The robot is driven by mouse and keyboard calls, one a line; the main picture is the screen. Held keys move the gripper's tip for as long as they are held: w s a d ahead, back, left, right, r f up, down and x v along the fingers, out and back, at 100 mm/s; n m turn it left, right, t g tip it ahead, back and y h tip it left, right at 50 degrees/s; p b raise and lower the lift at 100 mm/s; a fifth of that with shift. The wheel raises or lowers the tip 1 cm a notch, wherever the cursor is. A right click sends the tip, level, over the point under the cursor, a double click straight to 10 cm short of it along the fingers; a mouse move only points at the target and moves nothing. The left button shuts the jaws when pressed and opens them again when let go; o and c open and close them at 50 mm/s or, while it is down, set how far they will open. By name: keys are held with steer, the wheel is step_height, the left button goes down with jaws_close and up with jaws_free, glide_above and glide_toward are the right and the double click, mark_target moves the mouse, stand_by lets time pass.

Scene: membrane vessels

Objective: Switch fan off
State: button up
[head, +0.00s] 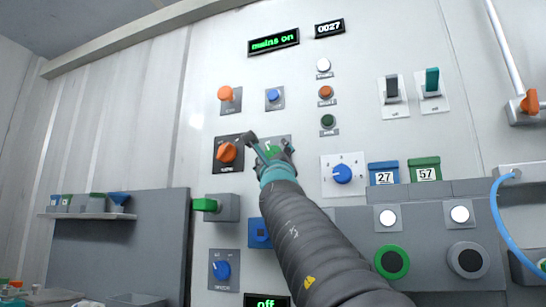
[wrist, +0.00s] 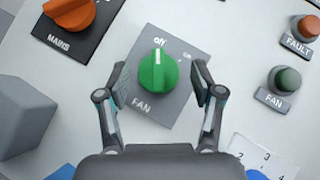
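The green fan knob (wrist: 157,72) sits on a grey plate (wrist: 180,108) marked FAN. Its white mark points up toward the upper label, which looks like "off"; a fainter label is to the right. My gripper (wrist: 160,82) is open, with one finger on each side of the knob and visible gaps between. In the head view my gripper (head: 268,149) is in front of the fan plate and partly hides the green knob (head: 271,152). The FAN lamp (wrist: 286,80) is dark green and looks unlit.
The orange MAINS knob (head: 227,153) is just left of my gripper. A grey box with a green button (head: 205,204) is at lower left, and a blue dial (head: 342,174) at right. The mains display (head: 273,42) reads "mains on"; a lower display (head: 266,302) reads "off".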

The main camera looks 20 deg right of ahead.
steer(key=shift+f, duration=0.15)
steer(key=v, duration=1.1)
steer(key=shift+s+a+f, duration=0.15)
steer(key=shift+s+f, duration=0.05)
steer(key=shift+s, duration=0.15)
stand_by(0.3)
